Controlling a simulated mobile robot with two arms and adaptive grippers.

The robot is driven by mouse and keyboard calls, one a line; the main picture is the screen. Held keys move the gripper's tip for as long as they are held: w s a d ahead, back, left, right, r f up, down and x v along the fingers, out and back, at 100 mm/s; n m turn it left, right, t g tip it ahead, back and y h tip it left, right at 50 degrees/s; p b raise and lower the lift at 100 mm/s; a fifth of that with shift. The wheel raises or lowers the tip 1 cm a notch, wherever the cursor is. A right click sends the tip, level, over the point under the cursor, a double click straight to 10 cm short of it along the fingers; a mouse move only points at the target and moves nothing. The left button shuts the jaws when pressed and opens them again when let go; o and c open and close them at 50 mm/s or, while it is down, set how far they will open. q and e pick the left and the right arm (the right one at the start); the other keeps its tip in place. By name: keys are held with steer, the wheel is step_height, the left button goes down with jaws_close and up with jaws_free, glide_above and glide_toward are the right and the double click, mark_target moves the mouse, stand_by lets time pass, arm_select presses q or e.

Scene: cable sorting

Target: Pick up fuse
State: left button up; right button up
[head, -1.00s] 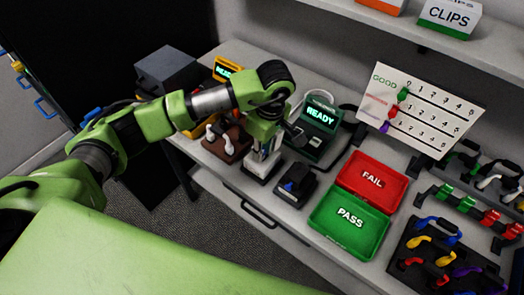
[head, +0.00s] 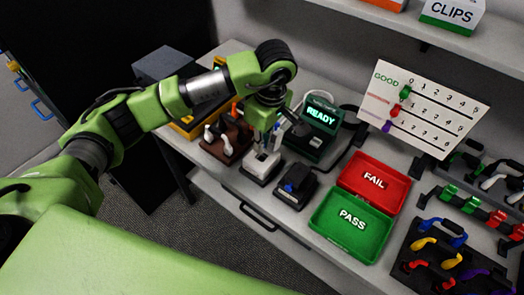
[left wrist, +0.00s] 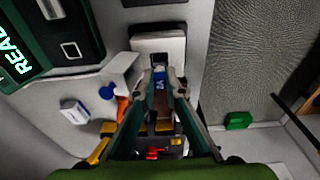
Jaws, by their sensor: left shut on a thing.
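My left gripper (head: 265,140) is over the bench, above a white block on a dark base (head: 260,165). In the left wrist view its fingers (left wrist: 159,76) are closed on a small blue piece with pale marking, which I take to be the fuse (left wrist: 159,84). The fuse sits between the fingertips, just below the white block (left wrist: 160,45) in that picture. In the head view the fuse is too small and covered to make out. My right gripper is not in view.
A dark green READY tester (head: 317,118) stands behind the gripper. A brown stand (head: 240,150) is at left.

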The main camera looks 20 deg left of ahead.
arm_select(q)
steer(key=s+d+r+b, duration=0.2)
steer(key=s+d+r, duration=0.1)
steer(key=s+r, duration=0.9)
steer(key=shift+s+d+r, duration=0.25)
steer(key=shift+s+r, duration=0.05)
steer(key=shift+s, duration=0.45)
steer(key=shift+a, duration=0.1)
